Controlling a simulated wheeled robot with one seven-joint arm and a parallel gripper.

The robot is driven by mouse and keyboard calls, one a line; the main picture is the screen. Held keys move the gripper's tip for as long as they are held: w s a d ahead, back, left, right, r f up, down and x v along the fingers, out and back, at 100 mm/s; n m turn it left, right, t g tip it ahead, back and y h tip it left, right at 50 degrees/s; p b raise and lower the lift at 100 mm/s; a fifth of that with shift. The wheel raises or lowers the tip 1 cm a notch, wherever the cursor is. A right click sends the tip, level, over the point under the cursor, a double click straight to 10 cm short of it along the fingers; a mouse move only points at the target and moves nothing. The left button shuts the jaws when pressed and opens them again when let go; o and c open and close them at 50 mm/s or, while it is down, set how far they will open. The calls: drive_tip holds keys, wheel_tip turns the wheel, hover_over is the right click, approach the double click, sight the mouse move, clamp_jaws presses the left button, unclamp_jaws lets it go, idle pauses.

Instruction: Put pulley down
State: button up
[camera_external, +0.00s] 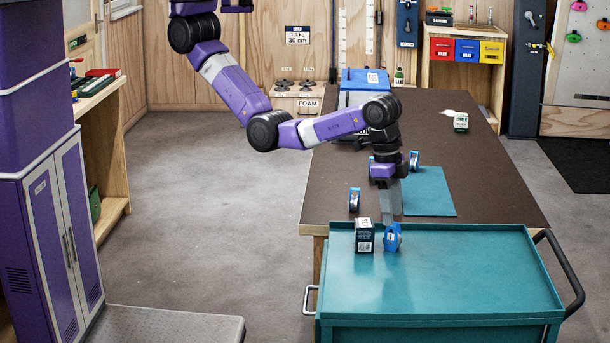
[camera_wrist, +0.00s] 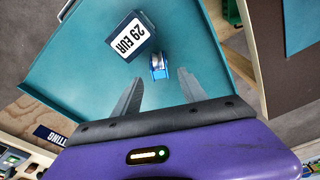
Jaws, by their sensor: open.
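The blue pulley (camera_external: 392,238) stands on the teal cart top (camera_external: 460,280) near its back left corner. In the wrist view the pulley (camera_wrist: 158,66) sits just beyond and between my two fingertips. My gripper (camera_external: 391,218) points down over that corner of the cart, with its fingers apart. In the wrist view the fingers of my gripper (camera_wrist: 160,76) are spread, and I see no finger closed on the pulley.
A dark box (camera_external: 364,236) with a "29 EUR" label (camera_wrist: 131,37) stands left of the pulley. The cart's right side is clear.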

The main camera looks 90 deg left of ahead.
drive_tip(key=r, duration=0.5)
drive_tip(key=shift+s+a, duration=0.15)
drive_tip(key=shift+s, duration=0.15)
